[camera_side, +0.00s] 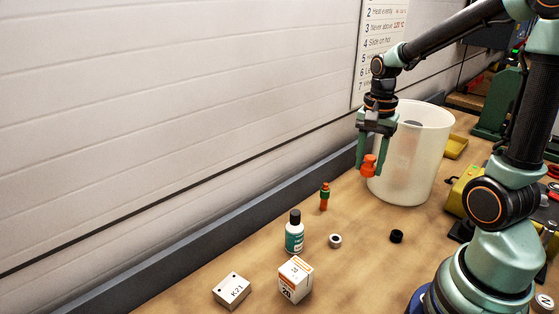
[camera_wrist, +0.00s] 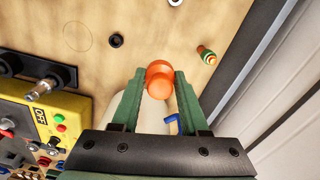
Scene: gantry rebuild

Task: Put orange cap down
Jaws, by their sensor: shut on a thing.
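The orange cap (camera_side: 368,165) is a small two-part orange piece, held between the fingertips of my gripper (camera_side: 371,158). In the side view it hangs above the bench, in front of the white bin's left side. In the wrist view the orange cap (camera_wrist: 159,79) sits between the two green fingers of my gripper (camera_wrist: 160,82), which are shut on it. The bench shows beyond it, and I see no contact between cap and bench.
A translucent white bin (camera_side: 425,150) stands right behind the gripper. Bench between the rings is clear.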

